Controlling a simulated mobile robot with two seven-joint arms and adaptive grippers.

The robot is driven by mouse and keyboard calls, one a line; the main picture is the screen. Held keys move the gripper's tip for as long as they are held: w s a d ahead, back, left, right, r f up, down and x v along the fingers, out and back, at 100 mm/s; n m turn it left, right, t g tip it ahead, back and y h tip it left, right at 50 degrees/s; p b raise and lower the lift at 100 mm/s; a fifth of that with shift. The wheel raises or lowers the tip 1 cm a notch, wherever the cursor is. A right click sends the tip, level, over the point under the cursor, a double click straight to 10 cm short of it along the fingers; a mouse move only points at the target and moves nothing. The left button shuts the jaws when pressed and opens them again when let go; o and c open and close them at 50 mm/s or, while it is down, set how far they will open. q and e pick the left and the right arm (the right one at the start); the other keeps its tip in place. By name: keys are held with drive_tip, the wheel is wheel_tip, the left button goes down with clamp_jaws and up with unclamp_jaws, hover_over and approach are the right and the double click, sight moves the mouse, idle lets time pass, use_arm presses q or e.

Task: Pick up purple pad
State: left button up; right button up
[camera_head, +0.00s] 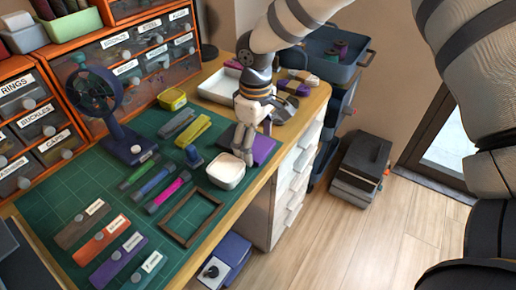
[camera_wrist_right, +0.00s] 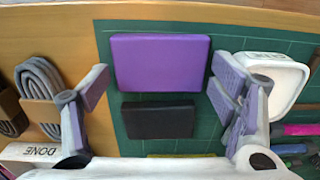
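The purple pad (camera_head: 264,149) lies flat near the front edge of the green mat, partly hidden by my right gripper (camera_head: 245,146) in the head view. In the right wrist view the purple pad (camera_wrist_right: 160,62) shows whole, with a black pad (camera_wrist_right: 158,121) beside it. My right gripper (camera_wrist_right: 160,84) is open, its two fingers spread to either side of the pads with gaps between. It holds nothing. My left gripper is not in view.
A white square container (camera_head: 226,172) stands close to the right gripper, near one finger. Coiled grey cords (camera_wrist_right: 40,80) and a "DONE" label (camera_wrist_right: 42,152) lie on the other side. A brown frame (camera_head: 191,217), labelled strips and a blue fan (camera_head: 95,92) are on the mat (camera_head: 70,187).

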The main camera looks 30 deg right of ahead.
drive_tip(key=c, duration=0.7)
